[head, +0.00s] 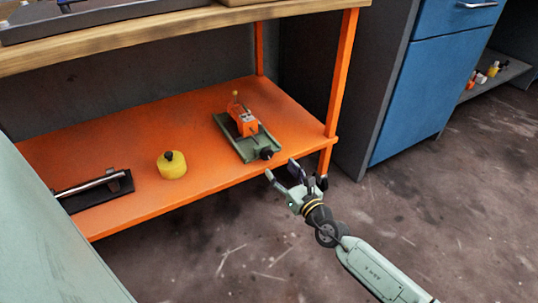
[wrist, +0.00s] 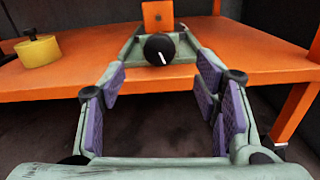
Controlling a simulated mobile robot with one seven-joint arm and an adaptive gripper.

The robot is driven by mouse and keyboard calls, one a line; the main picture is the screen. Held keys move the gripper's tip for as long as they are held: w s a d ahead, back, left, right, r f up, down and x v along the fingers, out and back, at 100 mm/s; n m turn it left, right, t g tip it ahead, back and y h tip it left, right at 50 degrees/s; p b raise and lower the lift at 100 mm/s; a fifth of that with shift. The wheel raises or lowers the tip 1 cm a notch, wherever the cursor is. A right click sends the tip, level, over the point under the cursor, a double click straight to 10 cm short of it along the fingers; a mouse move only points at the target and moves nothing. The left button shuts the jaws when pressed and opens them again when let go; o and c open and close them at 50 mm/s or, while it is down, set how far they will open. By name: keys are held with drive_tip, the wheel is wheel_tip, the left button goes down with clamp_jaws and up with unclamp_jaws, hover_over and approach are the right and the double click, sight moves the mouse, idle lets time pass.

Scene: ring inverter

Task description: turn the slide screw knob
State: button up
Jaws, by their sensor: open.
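The slide screw knob (head: 266,153) is a black round knob at the front end of a green slide base (head: 233,141) on the orange lower shelf. In the wrist view the knob (wrist: 159,49) shows a white mark running from its middle toward the lower right. An orange block (head: 244,120) with a yellow-tipped top sits on the slide. My gripper (head: 283,172) is open and empty, just in front of the shelf's front edge and the knob. In the wrist view the knob lies beyond and between the gripper's fingers (wrist: 160,85), apart from them.
A yellow cylinder with a black top (head: 172,167) and a dark tray with a metal rod (head: 95,188) stand left on the shelf (head: 205,185). An orange shelf post (head: 340,85) rises to the right. A wooden top (head: 180,30) hangs over the shelf. The floor in front is clear.

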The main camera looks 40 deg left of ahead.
sight(268, 155)
drive_tip(key=x, duration=0.7)
drive_tip(key=shift+w+a, duration=0.1)
drive_tip(key=shift+a, duration=0.3)
drive_tip(key=shift+c, duration=0.6)
drive_tip(key=c, duration=1)
